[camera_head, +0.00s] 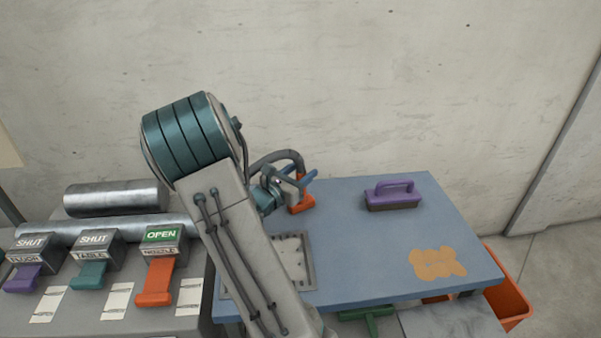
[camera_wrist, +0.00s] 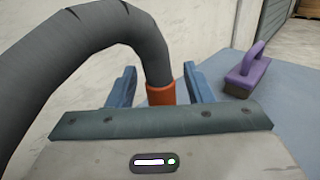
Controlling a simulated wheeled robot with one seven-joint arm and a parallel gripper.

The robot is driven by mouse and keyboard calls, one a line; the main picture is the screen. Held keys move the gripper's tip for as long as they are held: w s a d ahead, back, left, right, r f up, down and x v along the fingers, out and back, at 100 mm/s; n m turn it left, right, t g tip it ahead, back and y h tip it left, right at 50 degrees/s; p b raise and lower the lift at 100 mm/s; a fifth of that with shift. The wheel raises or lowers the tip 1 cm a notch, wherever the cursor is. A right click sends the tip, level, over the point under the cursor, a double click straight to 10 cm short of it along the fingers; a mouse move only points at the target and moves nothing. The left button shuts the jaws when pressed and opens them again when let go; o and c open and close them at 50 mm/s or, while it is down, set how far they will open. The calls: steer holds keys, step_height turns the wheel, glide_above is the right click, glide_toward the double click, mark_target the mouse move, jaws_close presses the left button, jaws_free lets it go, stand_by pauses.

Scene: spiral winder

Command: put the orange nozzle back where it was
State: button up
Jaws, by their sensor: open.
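The orange nozzle (camera_head: 302,204) is at the back left of the blue table, on the end of a thick dark grey hose (camera_wrist: 118,32). In the wrist view its orange collar (camera_wrist: 161,94) shows between the two blue fingers of my gripper (camera_wrist: 159,72), with a gap visible on each side. My gripper (camera_head: 290,186) is open around the nozzle at the table's back left. The nozzle's lower end is hidden behind my gripper's body in the wrist view. In the head view my arm hides part of the hose and the table's left side.
A purple-handled brush (camera_head: 393,195) stands at the table's back right. An orange-tan patch (camera_head: 437,263) lies at the front right of the blue table (camera_head: 365,250). A grey plate (camera_head: 303,262) with dots is beside my arm. Purple, teal and orange levers (camera_head: 155,284) stand left; the orange one reads OPEN.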

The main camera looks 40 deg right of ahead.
steer(key=b+v, duration=0.1)
steer(key=v, duration=1)
steer(key=s+a+m+g+y, duration=0.2)
steer(key=s+m+g+y, duration=0.15)
steer(key=s+m, duration=0.3)
steer(key=s+a+m+g+y, duration=0.3)
steer(key=s+m+y, duration=0.2)
steer(key=s+m, duration=0.15)
steer(key=s+a+r+m+t+y, duration=0.1)
steer(key=a+m+t+y, duration=0.1)
steer(key=a+m+y, duration=0.2)
steer(key=s+a+r+m+t+y, duration=0.2)
steer(key=a+y, duration=0.3)
steer(key=a, duration=0.5)
steer(key=shift+s+r+m+t, duration=0.3)
steer(key=shift+m+t, duration=0.35)
steer(key=shift+m, duration=0.25)
